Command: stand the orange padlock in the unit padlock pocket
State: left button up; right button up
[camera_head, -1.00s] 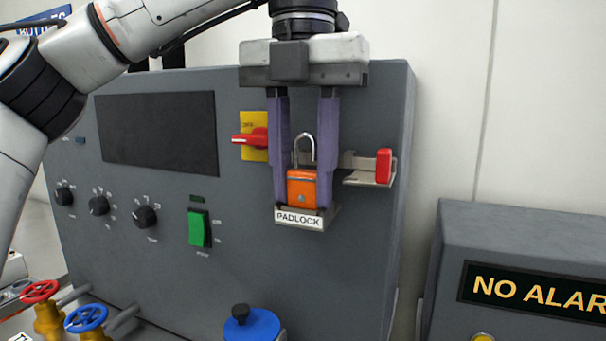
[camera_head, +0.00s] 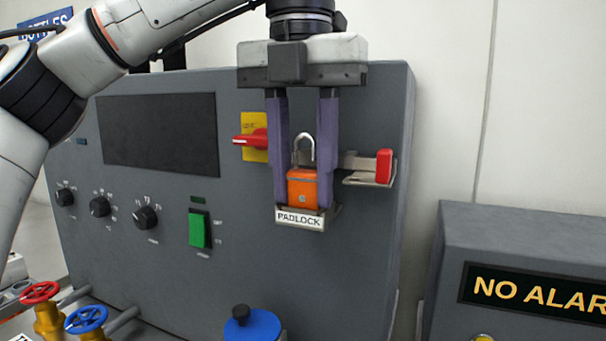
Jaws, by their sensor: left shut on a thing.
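The orange padlock (camera_head: 303,190) is upright with its silver shackle on top. Its lower part sits behind the front lip of the pocket labelled PADLOCK (camera_head: 300,218) on the grey unit, so its base is hidden. My left gripper (camera_head: 303,200) points down from above, with one purple finger on each side of the padlock's body. It is shut on the padlock, and its fingertips are down at the pocket. Whether the padlock rests on the pocket's floor cannot be told. My right gripper is not in view.
A red rotary switch (camera_head: 252,142) on a yellow plate is close left of the fingers. A small shelf with a red block (camera_head: 384,166) is close right. A green switch (camera_head: 199,229), black knobs and a blue round part (camera_head: 252,326) are on or near the grey unit (camera_head: 345,270).

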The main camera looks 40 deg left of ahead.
pick_arm(q)
jog(key=shift+s+d+f+b, duration=0.1)
jog(key=shift+f+b, duration=0.1)
jog(key=shift+f, duration=0.45)
jog(key=shift+s+d+f+b, duration=0.1)
jog(key=shift+f+b, duration=0.05)
jog(key=shift+f, duration=0.45)
jog(key=o, duration=1.1)
jog(key=shift+d, duration=0.2)
jog(key=shift+a+r, duration=0.1)
jog(key=shift+r, duration=0.2)
jog(key=shift+t, duration=0.3)
jog(key=shift+s+r+p, duration=0.1)
jog(key=shift+r+p, duration=0.75)
jog(key=shift+r, duration=5.3)
